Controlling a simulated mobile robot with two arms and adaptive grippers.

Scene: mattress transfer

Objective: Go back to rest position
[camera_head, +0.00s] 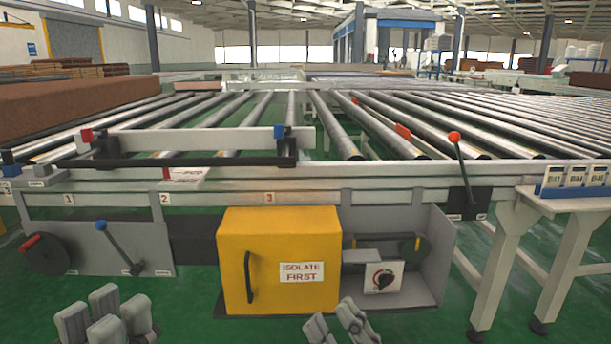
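My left gripper (105,316) is at the bottom left edge of the head view. Its grey finger parts point up with a gap between them, and nothing shows in it. My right gripper (340,323) is at the bottom middle, below the yellow box, partly cut off by the picture's edge. I see no object in it, but its opening is not clear. Both grippers are low, in front of the roller conveyor (400,171), and appear apart from it. No mattress is plainly in hand; a brown block-shaped slab (70,103) lies at the left on the rollers.
A yellow box (235,260) marked "ISOLATE FIRST" hangs under the conveyor. A red-knobbed lever (463,172) stands at the right and a blue-knobbed lever (118,246) at the left. A white bar assembly (210,141) crosses the rollers. Green floor (400,328) shows in front.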

